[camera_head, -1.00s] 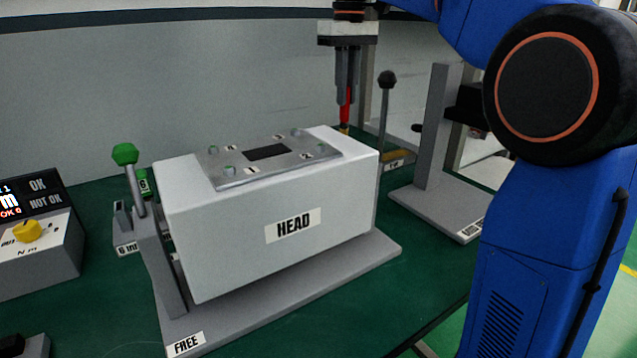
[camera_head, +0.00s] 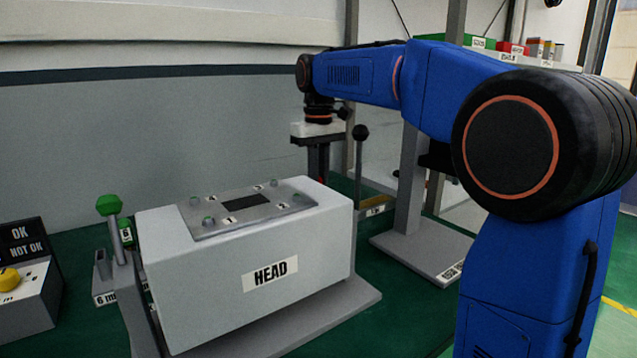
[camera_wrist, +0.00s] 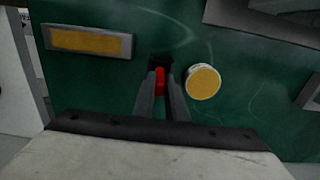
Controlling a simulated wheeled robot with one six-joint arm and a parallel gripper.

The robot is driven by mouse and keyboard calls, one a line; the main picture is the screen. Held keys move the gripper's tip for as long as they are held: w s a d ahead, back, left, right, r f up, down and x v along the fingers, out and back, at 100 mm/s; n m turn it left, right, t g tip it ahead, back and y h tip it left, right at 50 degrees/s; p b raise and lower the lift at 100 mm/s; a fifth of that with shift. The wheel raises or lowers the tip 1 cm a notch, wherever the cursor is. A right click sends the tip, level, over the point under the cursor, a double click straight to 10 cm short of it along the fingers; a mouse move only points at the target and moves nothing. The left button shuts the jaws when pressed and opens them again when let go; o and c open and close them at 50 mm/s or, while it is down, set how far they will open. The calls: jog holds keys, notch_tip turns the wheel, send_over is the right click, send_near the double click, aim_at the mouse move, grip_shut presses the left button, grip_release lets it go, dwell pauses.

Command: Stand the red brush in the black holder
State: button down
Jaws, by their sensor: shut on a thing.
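My gripper (camera_head: 319,165) points down behind the white HEAD block in the head view. It is shut on the red brush (camera_wrist: 160,82), whose red handle shows between the two fingers (camera_wrist: 161,100) in the wrist view. The black holder (camera_wrist: 160,60) appears as a dark square on the green bench just beyond the fingertips, in line with the brush. I cannot tell whether the brush's lower end is inside it. In the head view the HEAD block hides the holder and the brush's lower part.
The white HEAD block (camera_head: 270,272) stands in front of the gripper. A black-knobbed lever (camera_head: 360,155) rises close to its right. A round yellow-topped thing (camera_wrist: 203,82) sits beside the right finger. A grey bar with a yellow face (camera_wrist: 88,42) lies to the left.

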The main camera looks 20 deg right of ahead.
jog(key=shift+f, duration=0.2)
jog(key=shift+f, duration=0.15)
jog(key=c, duration=1.8)
grip_release()
jog(key=shift+o, duration=0.2)
notch_tip(320, 180, up, 12)
jog(key=shift+s, duration=0.15)
